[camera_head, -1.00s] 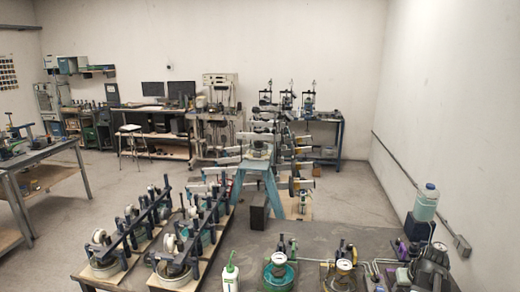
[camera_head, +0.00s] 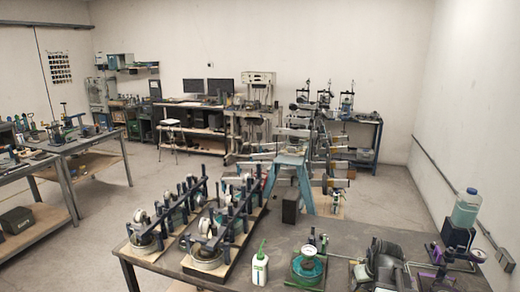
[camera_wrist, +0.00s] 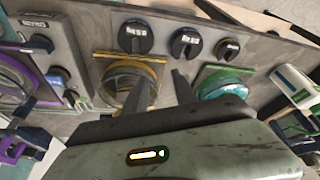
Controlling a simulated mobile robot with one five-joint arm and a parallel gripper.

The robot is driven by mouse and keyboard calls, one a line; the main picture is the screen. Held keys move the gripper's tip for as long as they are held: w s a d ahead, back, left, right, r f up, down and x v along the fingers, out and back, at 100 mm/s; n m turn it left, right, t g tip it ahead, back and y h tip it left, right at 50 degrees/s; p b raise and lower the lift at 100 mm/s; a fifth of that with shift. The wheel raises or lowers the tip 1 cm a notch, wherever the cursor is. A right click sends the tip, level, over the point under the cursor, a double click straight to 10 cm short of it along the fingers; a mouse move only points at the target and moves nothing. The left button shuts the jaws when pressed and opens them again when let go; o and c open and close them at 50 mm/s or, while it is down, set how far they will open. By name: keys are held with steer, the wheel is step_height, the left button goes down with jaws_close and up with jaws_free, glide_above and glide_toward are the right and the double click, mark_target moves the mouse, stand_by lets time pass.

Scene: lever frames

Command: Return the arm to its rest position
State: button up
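My gripper (camera_wrist: 160,85) shows in the wrist view with its two dark fingers apart and nothing between them. Beyond the fingers are a yellow-framed round fixture (camera_wrist: 130,82) and a green-framed one (camera_wrist: 222,82). I cannot tell how far the fingers are from them. In the head view, a dark shape that looks like my arm's end (camera_head: 385,260) is above the right part of the near bench, partly covering a gauge fixture. The fingers cannot be made out there.
The near bench (camera_head: 335,230) holds two long lever frames (camera_head: 150,225), a white bottle (camera_head: 260,266), a green gauge fixture (camera_head: 307,265) and a purple fixture (camera_head: 435,252). A blue-capped bottle (camera_head: 466,208) stands at the right. Open floor (camera_head: 130,190) lies at the left.

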steer(key=a, duration=0.5)
steer(key=a+f+n, duration=0.1)
steer(key=a, duration=0.3)
steer(key=a+f+n+g+b, duration=0.1)
steer(key=a, duration=0.4)
steer(key=shift+w+a+f+y, duration=0.25)
steer(key=shift+w+a+y, duration=0.05)
steer(key=shift+w, duration=0.1)
steer(key=s+a+f+m+g, duration=0.1)
steer(key=s+a+m+g, duration=0.1)
steer(key=s+a, duration=0.5)
steer(key=shift+s+a+f+g+b, duration=0.25)
steer(key=shift+s+a+g+b, duration=0.25)
steer(key=shift+a, duration=0.6)
steer(key=shift+w, duration=0.2)
